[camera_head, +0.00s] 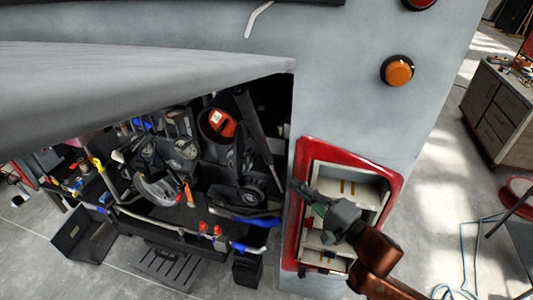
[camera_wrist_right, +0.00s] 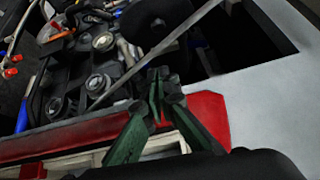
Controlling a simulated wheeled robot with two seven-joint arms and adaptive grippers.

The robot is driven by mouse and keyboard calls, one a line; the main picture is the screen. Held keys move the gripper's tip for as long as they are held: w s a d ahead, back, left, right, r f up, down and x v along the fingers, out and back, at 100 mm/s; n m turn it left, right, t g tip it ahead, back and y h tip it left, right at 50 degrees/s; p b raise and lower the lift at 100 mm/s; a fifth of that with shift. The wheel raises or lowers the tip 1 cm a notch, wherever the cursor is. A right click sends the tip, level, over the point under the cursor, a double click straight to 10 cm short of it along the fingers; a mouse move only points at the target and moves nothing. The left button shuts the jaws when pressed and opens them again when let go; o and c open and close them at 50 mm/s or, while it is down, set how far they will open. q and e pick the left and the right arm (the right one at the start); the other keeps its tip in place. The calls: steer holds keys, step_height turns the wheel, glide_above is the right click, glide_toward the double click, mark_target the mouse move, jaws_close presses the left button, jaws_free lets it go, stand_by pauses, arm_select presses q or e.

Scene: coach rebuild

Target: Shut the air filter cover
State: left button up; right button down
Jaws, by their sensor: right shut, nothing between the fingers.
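No part is clearly readable as the air filter cover. In the dark engine bay, a black round housing with an orange-red, labelled face (camera_head: 218,122) stands at the upper middle. I cannot tell whether that face is the cover or the filter. My right gripper (camera_head: 303,195) is shut and empty, in front of a red-framed recess (camera_head: 397,185) right of the bay. In the right wrist view its green fingers (camera_wrist_right: 160,78) have their tips together, over the red frame (camera_wrist_right: 210,112) and pointing towards the bay. I cannot tell whether they touch it. My left gripper is not in view.
A large grey panel (camera_head: 130,85) overhangs the bay. The coach's grey rear wall (camera_head: 340,105) carries an orange lamp (camera_head: 397,70). Hoses and a blue-ended pipe (camera_head: 250,248) cross the bay's lower part. A workbench (camera_head: 500,115) stands at right, with floor between.

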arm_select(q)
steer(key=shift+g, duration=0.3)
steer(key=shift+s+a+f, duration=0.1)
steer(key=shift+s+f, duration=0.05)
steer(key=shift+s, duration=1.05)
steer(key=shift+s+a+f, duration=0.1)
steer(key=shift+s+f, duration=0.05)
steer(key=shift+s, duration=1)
arm_select(e)
steer(key=w+a+r, duration=0.1)
steer(key=w+a, duration=0.6)
steer(key=a, duration=0.3)
steer(key=shift+w+a, duration=0.2)
